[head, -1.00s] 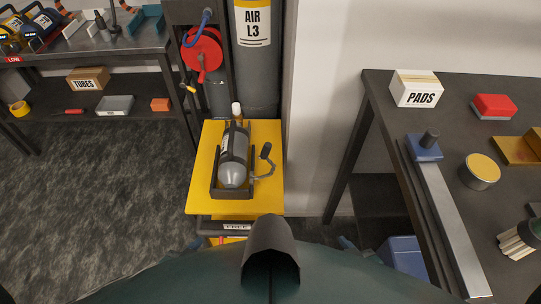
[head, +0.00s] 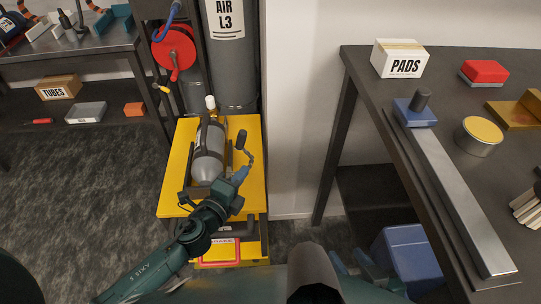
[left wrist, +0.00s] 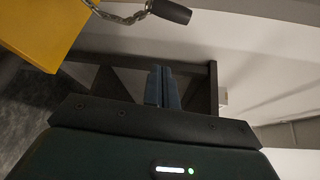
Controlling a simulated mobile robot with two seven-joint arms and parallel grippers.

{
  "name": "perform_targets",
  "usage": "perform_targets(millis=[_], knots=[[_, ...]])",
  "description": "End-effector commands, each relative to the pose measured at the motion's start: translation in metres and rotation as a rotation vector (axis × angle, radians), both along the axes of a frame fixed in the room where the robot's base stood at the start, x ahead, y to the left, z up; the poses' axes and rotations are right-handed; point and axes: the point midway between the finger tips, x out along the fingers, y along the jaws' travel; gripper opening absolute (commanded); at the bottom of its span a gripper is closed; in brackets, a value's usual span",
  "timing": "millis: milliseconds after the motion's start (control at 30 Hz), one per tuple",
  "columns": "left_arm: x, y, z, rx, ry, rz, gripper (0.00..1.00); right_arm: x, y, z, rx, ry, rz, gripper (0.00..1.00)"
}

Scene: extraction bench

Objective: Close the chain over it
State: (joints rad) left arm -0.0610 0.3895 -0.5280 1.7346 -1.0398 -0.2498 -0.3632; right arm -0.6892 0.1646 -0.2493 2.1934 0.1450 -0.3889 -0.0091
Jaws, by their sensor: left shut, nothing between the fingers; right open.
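A grey gas cylinder (head: 208,168) with a white-topped neck lies in a dark cradle on the yellow cart top (head: 177,207). The chain (head: 250,158), with a dark grip (head: 242,140) at its end, is at the cradle's right side and is not across the cylinder. My left gripper (head: 241,174) is shut and empty, just right of the cylinder's near end. In the left wrist view, the chain (left wrist: 120,16) and grip (left wrist: 169,11) are beyond and apart from the shut fingertips (left wrist: 162,70). My right gripper (head: 354,264) is low, partly hidden, with fingers apart.
A tall grey AIR L3 cylinder (head: 232,75) and a red hose reel (head: 174,52) stand behind the cart. A dark bench (head: 375,90) with a PADS box (head: 400,59) is at right. Another bench (head: 75,46) is at far left. The wall is right of the cart.

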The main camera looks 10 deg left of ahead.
Motion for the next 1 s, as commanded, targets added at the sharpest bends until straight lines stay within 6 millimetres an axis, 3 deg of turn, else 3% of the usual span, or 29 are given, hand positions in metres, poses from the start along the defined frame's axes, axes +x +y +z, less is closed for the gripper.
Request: perform_targets(millis=[267,633,767,1000], knots=[[0.025,-0.009,-0.002,0.061,-0.035,-0.023,0.00,-0.001,0.001,-0.001,0.007,0.000,0.001,0.43],[0.098,-0.034,-0.015,0.058,-0.032,-0.021,0.00,0.000,-0.001,-0.005,0.004,-0.021,-0.004,0.43],[0.097,-0.013,-0.008,0.061,-0.030,-0.021,0.00,-0.003,-0.001,0.006,0.009,-0.022,-0.006,0.43],[0.097,0.004,-0.004,0.057,-0.031,-0.022,0.00,-0.004,0.000,-0.003,0.004,0.008,-0.001,0.43]])
